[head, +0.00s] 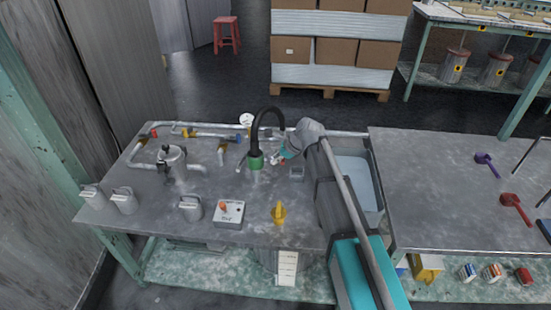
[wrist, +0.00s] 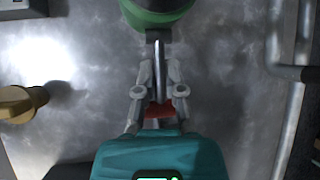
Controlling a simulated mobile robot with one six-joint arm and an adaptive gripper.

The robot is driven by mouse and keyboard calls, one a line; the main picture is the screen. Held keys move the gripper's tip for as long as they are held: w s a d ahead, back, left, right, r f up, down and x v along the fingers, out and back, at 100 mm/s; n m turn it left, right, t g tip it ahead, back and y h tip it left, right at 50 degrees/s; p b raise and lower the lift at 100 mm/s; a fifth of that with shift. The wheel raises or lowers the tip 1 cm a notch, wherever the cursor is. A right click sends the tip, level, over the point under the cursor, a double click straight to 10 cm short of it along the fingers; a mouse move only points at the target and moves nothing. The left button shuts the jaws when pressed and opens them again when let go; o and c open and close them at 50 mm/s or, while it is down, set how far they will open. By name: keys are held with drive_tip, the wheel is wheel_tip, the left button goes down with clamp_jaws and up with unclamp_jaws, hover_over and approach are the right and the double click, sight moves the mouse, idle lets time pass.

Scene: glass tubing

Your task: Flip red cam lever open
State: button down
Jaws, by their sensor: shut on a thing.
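The red cam lever (wrist: 158,111) shows between the fingers of my gripper (wrist: 160,80) in the wrist view, below a narrow grey metal part that runs up to a green coupling (wrist: 158,12). My gripper is shut on the lever, and the fingers hide part of it. In the head view, my gripper (head: 283,158) is just right of the green coupling (head: 256,161), which sits at the end of a curved black hose (head: 268,112). A small spot of red shows at the gripper there. The exact angle of the lever is hard to tell.
A basin (head: 354,175) lies right, partly behind my arm.

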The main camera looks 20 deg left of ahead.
drive_tip(key=c, duration=0.7)
unclamp_jaws()
drive_tip(key=shift+f+y+b, duration=0.25)
drive_tip(key=shift+y+b, duration=0.05)
drive_tip(key=shift+b, duration=0.25)
